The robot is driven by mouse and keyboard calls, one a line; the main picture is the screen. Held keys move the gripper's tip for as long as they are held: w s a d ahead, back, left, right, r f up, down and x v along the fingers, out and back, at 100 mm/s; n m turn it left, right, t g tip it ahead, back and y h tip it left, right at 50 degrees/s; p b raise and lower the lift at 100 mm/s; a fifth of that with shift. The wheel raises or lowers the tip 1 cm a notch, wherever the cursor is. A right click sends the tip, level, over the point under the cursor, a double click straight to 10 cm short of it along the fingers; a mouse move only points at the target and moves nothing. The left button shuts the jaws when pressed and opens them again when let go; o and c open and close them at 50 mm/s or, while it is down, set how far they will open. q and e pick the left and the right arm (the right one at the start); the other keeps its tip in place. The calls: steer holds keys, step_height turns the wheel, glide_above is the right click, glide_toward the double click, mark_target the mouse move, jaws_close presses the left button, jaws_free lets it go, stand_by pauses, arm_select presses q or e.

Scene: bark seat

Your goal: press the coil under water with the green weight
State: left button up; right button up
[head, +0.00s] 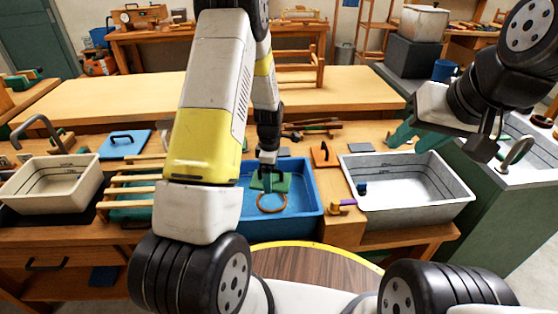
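The blue basin (311,215) stands at the middle of the bench with water in it. The coil (272,209), a tan ring, lies in it near the front. The green weight (282,183), a flat dark green block, shows just behind and above the coil. My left gripper (268,172) points down over the basin and appears shut on the weight; its fingers are small and partly blend with the green. I cannot tell if the weight touches the coil. My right gripper (411,134) is open and empty, above the back of the grey basin.
A grey basin (420,210) stands at right, a cream basin (50,185) at left. A slatted wooden rack (128,190) adjoins the blue basin, partly behind my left arm. A blue board (124,144) lies behind.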

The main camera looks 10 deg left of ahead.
arm_select(q)
steer(key=shift+f, duration=7.55)
steer(key=o, duration=1.9)
steer(key=shift+r, duration=8.5)
